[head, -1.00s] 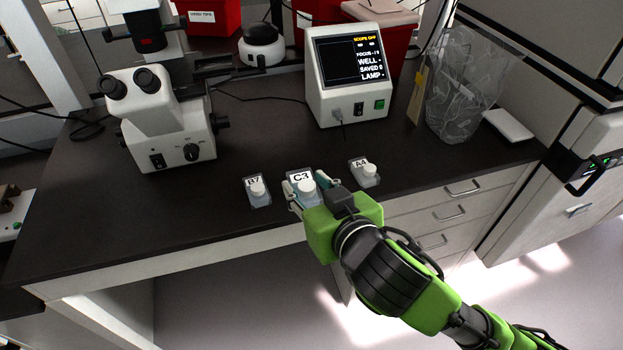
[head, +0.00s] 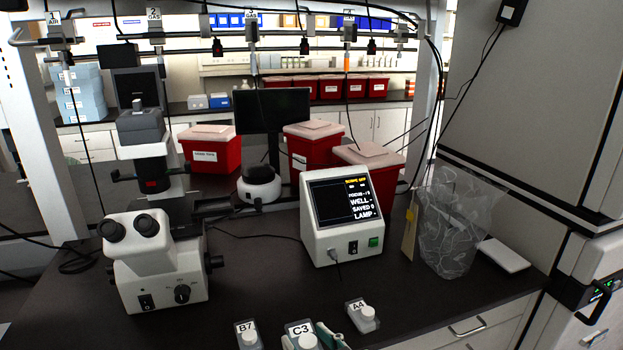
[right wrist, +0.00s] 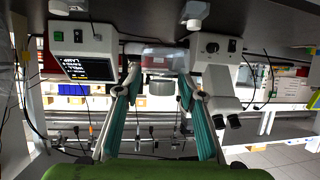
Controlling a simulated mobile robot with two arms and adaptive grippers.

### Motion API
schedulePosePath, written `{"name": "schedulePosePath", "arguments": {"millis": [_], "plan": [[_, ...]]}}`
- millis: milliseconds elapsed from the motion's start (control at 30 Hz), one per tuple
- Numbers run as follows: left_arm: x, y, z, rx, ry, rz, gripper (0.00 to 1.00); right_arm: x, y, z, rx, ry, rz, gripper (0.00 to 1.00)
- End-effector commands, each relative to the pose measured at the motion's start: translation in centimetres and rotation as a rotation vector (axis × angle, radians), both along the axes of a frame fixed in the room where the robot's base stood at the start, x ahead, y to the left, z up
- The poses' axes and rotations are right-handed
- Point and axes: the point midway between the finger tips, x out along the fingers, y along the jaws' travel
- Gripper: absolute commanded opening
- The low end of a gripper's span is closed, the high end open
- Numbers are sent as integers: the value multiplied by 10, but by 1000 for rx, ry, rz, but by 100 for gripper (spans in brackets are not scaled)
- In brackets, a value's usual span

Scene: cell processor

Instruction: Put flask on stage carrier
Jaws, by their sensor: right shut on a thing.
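The flask labelled C3 (head: 298,328) is at the bottom edge of the head view, its lower part cut off. My right gripper (right wrist: 160,76) is shut on this flask, with one teal-padded finger on each side; the clear body (right wrist: 163,56) and grey cap show between them in the right wrist view. The microscope (head: 160,262) stands at the left of the bench, eyepieces toward me. Its dark stage area (head: 205,208) is partly hidden behind the eyepiece head, and I cannot make out the carrier there. My left gripper is not in view.
Flask B7 (head: 247,336) stands left of C3 and flask A4 (head: 362,316) to its right, both close. A control box with screen (head: 341,216) stands behind. A clear bag (head: 447,235) is at right. Bench between microscope and box is clear except for a cable.

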Motion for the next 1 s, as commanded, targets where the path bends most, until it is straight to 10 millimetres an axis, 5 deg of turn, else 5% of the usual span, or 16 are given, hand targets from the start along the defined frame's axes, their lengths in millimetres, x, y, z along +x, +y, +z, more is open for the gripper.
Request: {"name": "schedulePosePath", "arguments": {"millis": [433, 1000], "plan": [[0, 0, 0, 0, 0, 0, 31, 0, -64, -43, 5, 7, 167, 0], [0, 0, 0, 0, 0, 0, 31, -41, -159, -32, -1, -1, 445, 0]]}}
